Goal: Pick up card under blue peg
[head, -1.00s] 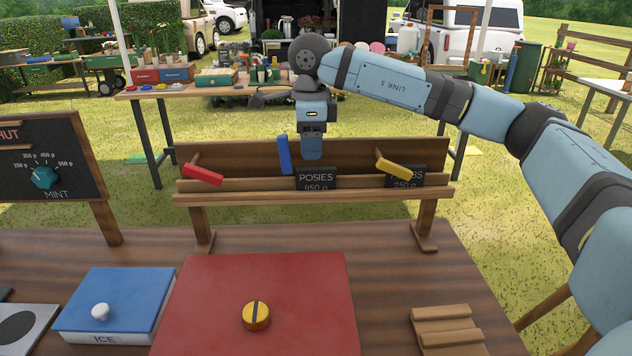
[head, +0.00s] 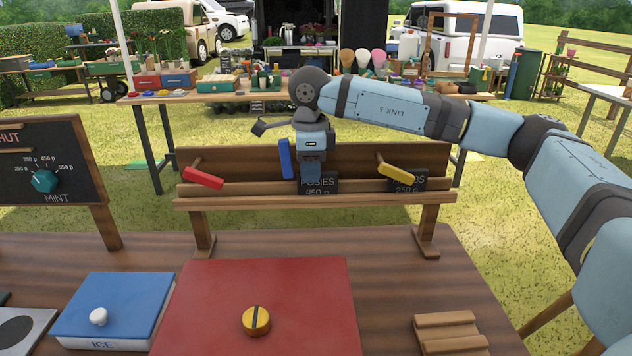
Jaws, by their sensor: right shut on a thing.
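The wooden rack (head: 320,206) stands at the back of the table. The blue peg (head: 285,158) stands nearly upright on it, left of my right gripper. A dark card reading POSIES (head: 325,189) stands on the rack ledge, just right of the blue peg's foot. My right gripper (head: 311,174) points down, shut on the POSIES card at its upper edge; its fingers hide part of the card. A second dark card (head: 408,186) stands under the yellow peg (head: 402,174). A red peg (head: 203,178) is tilted at the left. My left gripper is out of view.
A red board with a yellow knob (head: 256,320), a blue ICE lid (head: 118,303) and a grooved wooden block (head: 449,331) lie on the table (head: 400,270). A MINT dial board (head: 50,170) stands at the left. Table between rack and red board is clear.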

